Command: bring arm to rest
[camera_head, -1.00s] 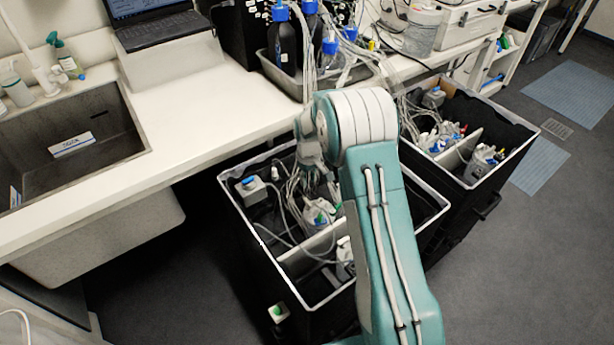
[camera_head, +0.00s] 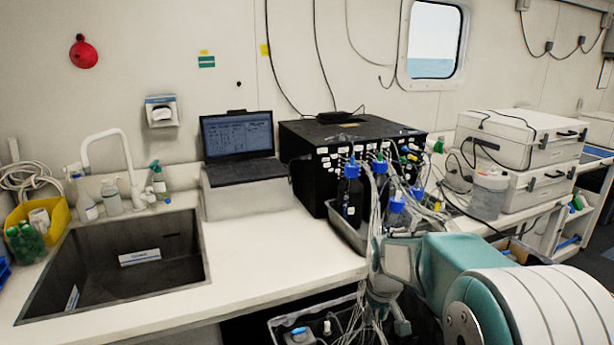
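My arm shows at the lower right of the head view, with a large white and teal joint near the corner and a teal link reaching back to the left. Grey wrist parts at its far end lead down to what appears to be my gripper (camera_head: 393,308), above the black bin (camera_head: 255,328) in front of the counter. Its fingers are not clear among the tubes, so I cannot tell whether it is open or shut, or whether it touches anything.
The white counter (camera_head: 265,250) has a sink (camera_head: 110,290), a laptop (camera_head: 238,140) and a black box (camera_head: 310,175) with many tubes. Bottles with blue caps (camera_head: 352,168) stand in a tray near my wrist. White cases (camera_head: 520,140) are stacked at right. The counter's middle is clear.

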